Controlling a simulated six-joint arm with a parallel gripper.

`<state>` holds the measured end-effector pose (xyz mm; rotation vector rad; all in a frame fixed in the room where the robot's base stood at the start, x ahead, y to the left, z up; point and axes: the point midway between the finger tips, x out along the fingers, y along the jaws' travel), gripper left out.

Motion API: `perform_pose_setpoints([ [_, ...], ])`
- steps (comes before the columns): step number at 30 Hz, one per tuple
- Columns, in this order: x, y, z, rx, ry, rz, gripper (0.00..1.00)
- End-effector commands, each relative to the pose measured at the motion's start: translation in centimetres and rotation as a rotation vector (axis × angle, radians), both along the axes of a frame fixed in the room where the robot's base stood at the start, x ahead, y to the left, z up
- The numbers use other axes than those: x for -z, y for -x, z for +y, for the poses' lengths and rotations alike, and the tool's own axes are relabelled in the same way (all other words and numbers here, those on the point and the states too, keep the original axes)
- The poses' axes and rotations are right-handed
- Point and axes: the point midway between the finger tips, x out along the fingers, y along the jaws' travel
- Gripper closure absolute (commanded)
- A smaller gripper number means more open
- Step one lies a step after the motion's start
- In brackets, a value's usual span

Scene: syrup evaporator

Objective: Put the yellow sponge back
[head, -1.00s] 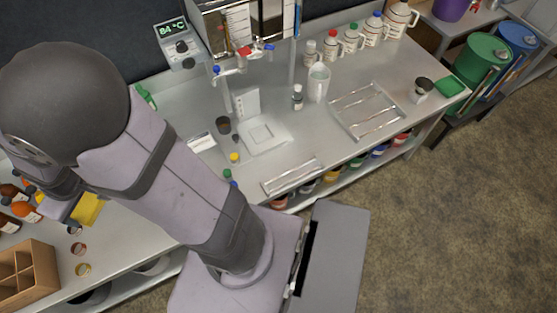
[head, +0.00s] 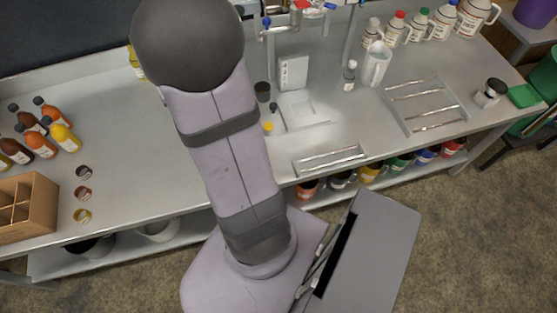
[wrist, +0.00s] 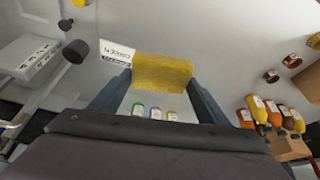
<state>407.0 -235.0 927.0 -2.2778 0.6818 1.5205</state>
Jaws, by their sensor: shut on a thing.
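The yellow sponge (wrist: 162,72) is between the two fingers of my gripper (wrist: 160,84) in the wrist view. My gripper is shut on it, and the sponge is held off the steel bench. In the head view my own arm hides both the gripper and the sponge. A small white card with dark print (wrist: 117,50) shows beside the sponge in the wrist view; its text is too small to read surely.
Orange and brown bottles (head: 42,140) and a wooden divided crate (head: 30,205) stand at the left. Three small open cups (head: 83,193) are near them.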

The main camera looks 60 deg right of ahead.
Motion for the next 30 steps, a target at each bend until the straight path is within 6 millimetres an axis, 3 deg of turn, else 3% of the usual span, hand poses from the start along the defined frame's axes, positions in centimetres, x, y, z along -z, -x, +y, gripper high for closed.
perform_pose_setpoints([
  [1, 2.0, 1.1, -2.1, 0.047, 0.001, -0.001, 0.51],
  [6, 4.2, 5.0, -7.1, 0.151, 0.001, -0.002, 0.51],
  [13, 6.4, 11.2, -11.5, 0.374, 0.003, 0.001, 0.51],
  [30, 4.9, 17.6, -11.7, 0.972, 0.004, 0.002, 0.51],
])
